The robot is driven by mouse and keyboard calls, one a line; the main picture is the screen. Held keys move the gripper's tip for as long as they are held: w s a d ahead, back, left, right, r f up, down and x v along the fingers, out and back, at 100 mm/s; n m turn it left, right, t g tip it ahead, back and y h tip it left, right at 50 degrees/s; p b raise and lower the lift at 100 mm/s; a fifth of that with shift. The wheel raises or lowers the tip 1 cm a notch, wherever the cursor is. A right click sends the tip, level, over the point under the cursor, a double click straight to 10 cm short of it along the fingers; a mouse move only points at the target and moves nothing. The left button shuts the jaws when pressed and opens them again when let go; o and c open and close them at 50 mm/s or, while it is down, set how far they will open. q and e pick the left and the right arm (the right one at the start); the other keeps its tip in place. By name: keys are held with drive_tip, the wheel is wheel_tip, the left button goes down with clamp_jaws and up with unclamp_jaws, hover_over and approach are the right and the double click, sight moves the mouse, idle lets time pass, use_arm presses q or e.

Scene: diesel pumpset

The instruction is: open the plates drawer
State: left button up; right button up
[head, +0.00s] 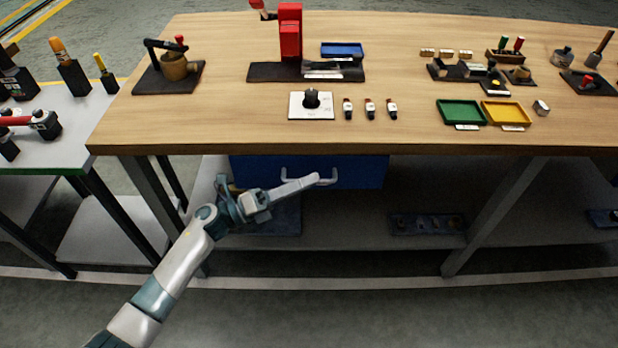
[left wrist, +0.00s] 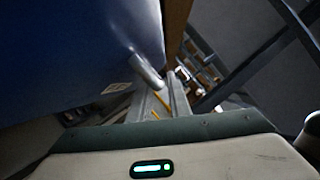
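The blue drawer front (head: 360,172) sits under the workbench top, its upper edge hidden by the bench edge. A pale bar handle (head: 333,176) is fixed to it. My left gripper (head: 312,181) comes in from the left and its fingertips overlap the handle. In the left wrist view the blue front (left wrist: 75,55) fills the upper left, and the silver handle bar (left wrist: 145,68) runs down to my fingertips (left wrist: 162,85). Whether the fingers are closed on the bar is not clear. No drawer opening shows. My right gripper is out of view.
The wooden bench top (head: 230,130) overhangs the drawer, with parts, a green tray (head: 461,112) and a yellow tray (head: 507,112) on it. Dark table legs (head: 495,215) stand either side. A lower shelf (head: 345,238) lies below. The floor in front is clear.

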use_arm(q)
drive_tip(key=shift+w+d, duration=0.15)
drive_tip(key=shift+d, duration=0.25)
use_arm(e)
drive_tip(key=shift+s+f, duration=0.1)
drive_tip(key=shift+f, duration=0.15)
use_arm(q)
clamp_jaws()
